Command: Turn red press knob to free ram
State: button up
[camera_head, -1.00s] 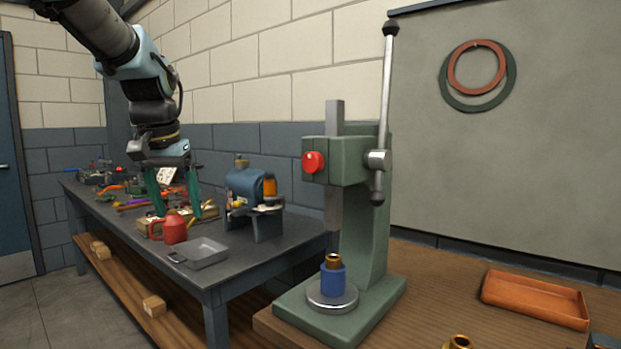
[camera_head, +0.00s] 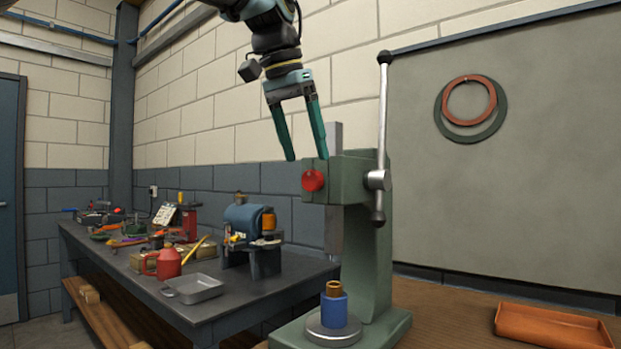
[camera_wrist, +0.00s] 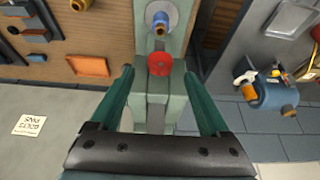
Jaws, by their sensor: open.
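The red press knob (camera_head: 313,181) sits on the left side of the green press head (camera_head: 350,167). The grey ram (camera_head: 334,232) runs vertically through the head, above a blue cylinder with a brass piece (camera_head: 334,305) on the round plate. My gripper (camera_head: 306,160) is open and empty, pointing down just above and beside the knob. In the wrist view the knob (camera_wrist: 160,63) lies between and beyond the two open fingers (camera_wrist: 160,85). I see no contact with it.
A long lever (camera_head: 383,140) stands upright on the press's right side. A dark bench (camera_head: 235,295) at left holds a red can, a grey tray and several tools. An orange tray (camera_head: 553,326) lies on the wooden table at right.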

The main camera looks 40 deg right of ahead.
aim_at(310, 173)
jog(key=x, duration=0.5)
jog(key=shift+f, duration=0.1)
grip_shut()
dwell(0.6)
